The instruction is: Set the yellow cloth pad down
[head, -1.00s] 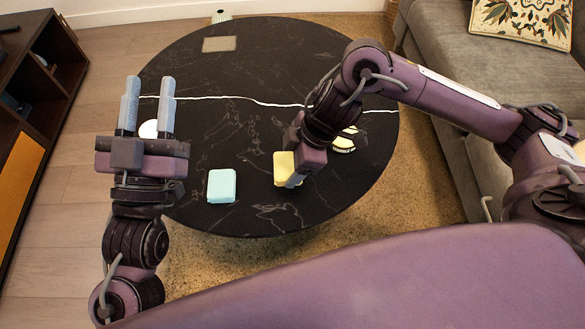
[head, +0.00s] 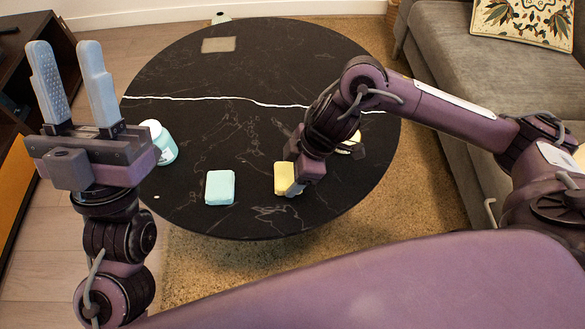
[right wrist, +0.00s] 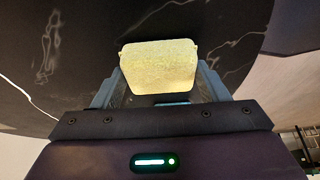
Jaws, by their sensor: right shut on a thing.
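The yellow cloth pad (head: 285,178) is at the front right of the round black table (head: 250,130) in the head view. My right gripper (head: 294,188) is shut on it; in the right wrist view the pad (right wrist: 160,66) sits between the two fingers (right wrist: 163,88). Whether the pad touches the tabletop cannot be told. My left gripper (head: 76,85) is open and empty, fingers pointing up, at the left edge of the table.
A light blue pad (head: 220,187) lies left of the yellow one. A teal jar with a white lid (head: 160,145) stands near the table's left edge. A grey flat rectangle (head: 218,45) lies at the back. The table's middle is clear.

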